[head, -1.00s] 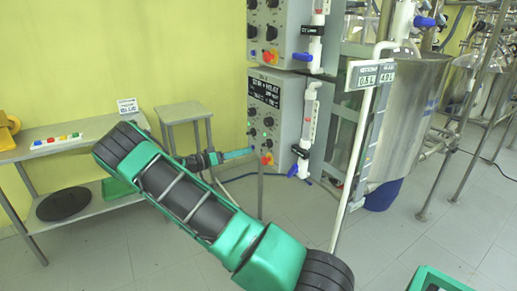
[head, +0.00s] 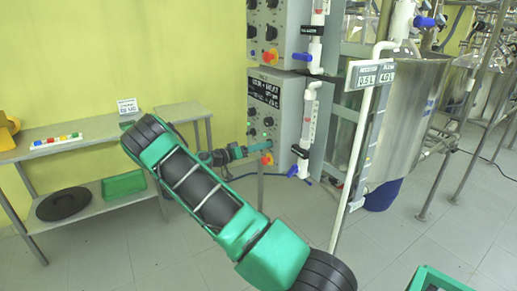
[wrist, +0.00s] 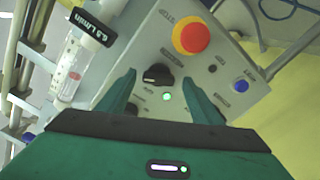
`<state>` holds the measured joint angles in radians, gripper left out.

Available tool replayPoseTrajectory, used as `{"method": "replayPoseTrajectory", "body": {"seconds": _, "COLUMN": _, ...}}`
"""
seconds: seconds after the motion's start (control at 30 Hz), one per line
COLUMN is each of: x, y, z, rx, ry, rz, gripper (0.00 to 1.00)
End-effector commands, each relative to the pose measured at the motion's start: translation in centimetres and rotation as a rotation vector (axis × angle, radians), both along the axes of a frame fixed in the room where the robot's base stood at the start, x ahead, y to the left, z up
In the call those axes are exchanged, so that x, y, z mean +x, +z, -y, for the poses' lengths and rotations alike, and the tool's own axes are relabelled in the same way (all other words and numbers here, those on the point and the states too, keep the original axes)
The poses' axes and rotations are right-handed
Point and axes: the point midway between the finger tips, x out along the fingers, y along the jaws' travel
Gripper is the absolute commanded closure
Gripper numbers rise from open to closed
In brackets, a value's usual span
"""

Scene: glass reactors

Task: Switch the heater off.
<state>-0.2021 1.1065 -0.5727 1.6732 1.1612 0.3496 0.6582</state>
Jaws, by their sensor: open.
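The lower control box (head: 290,92) has a dark display (head: 264,91) and several black knobs on its front. In the wrist view, a black knob (wrist: 157,74) with a light pointer mark sits between my fingertips, with a lit greenish lamp (wrist: 167,97) beside it. My gripper (wrist: 160,84) is open, one finger on each side of the knob; I cannot tell whether they touch it. In the head view my gripper (head: 262,147) is at the lower part of the box's front. The knob's label is too small to read.
A red mushroom button on yellow (wrist: 191,36) and a blue button (wrist: 241,86) are close to the fingers. A flow tube with a blue valve (head: 306,130) stands right of the box. A shelf table (head: 100,130) is at left. Open floor lies in front.

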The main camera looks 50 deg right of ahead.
Motion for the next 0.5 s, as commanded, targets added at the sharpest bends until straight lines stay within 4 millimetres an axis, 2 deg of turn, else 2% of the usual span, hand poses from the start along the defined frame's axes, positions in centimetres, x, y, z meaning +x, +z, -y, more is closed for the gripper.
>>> {"method": "replayPoseTrajectory", "body": {"seconds": 0.27, "x": -0.04, "y": 0.02, "z": 0.12, "rx": 0.000, "ry": 0.000, "rz": 0.000, "gripper": 0.41}}
{"method": "replayPoseTrajectory", "body": {"seconds": 0.43, "x": -0.03, "y": 0.01, "z": 0.12, "rx": 0.000, "ry": 0.000, "rz": 0.000, "gripper": 0.81}}
{"method": "replayPoseTrajectory", "body": {"seconds": 0.5, "x": 0.00, "y": 0.00, "z": 0.11, "rx": 0.000, "ry": 0.001, "rz": 0.000, "gripper": 0.82}}
